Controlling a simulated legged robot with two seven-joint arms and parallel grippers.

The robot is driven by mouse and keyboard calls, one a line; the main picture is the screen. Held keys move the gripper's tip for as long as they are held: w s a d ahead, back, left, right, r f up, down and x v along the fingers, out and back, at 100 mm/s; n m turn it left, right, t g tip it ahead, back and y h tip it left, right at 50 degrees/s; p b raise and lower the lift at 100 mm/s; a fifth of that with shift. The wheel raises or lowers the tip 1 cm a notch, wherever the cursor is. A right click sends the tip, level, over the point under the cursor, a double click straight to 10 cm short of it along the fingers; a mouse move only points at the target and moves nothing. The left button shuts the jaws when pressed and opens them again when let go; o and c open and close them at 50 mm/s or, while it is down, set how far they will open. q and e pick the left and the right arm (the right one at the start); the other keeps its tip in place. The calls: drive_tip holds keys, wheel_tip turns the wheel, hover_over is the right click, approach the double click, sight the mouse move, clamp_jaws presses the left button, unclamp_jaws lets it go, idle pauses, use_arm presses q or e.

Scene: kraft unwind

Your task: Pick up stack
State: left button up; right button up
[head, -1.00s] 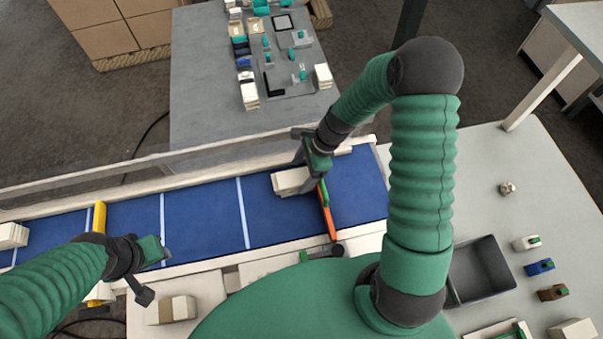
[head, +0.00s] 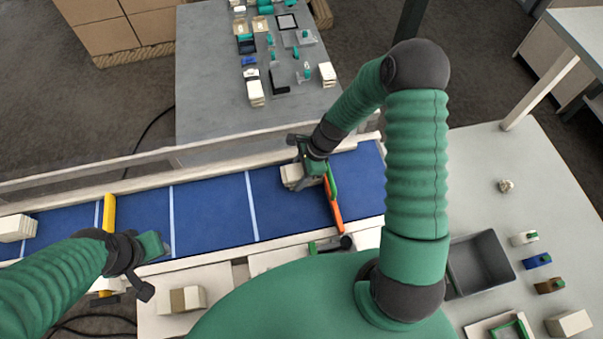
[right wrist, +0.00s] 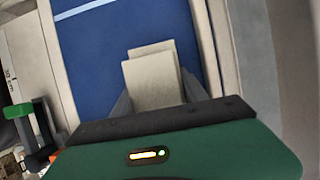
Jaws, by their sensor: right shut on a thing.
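A cream stack (head: 293,178) sits on the blue conveyor belt (head: 208,215), against an orange-and-green bar (head: 334,205) on its right. My right gripper (head: 303,180) is over the stack and shut on it. In the right wrist view the stack (right wrist: 152,82) stands between the two grey fingers, its layers slightly offset; I cannot tell whether it is clear of the belt. My left gripper (head: 155,245) hangs near the belt's front edge at left, with nothing seen in it; its jaw opening is not clear.
Another cream stack (head: 17,228) lies at the belt's left end. A yellow bar (head: 108,215) crosses the belt. A cream and brown block (head: 187,298) lies in front. A grey bin (head: 480,265) stands at right. The belt's middle is clear.

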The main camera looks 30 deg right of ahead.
drive_tip(key=shift+s+a, duration=0.2)
drive_tip(key=shift+s, duration=0.1)
drive_tip(key=c, duration=0.5)
drive_tip(key=shift+d, duration=0.25)
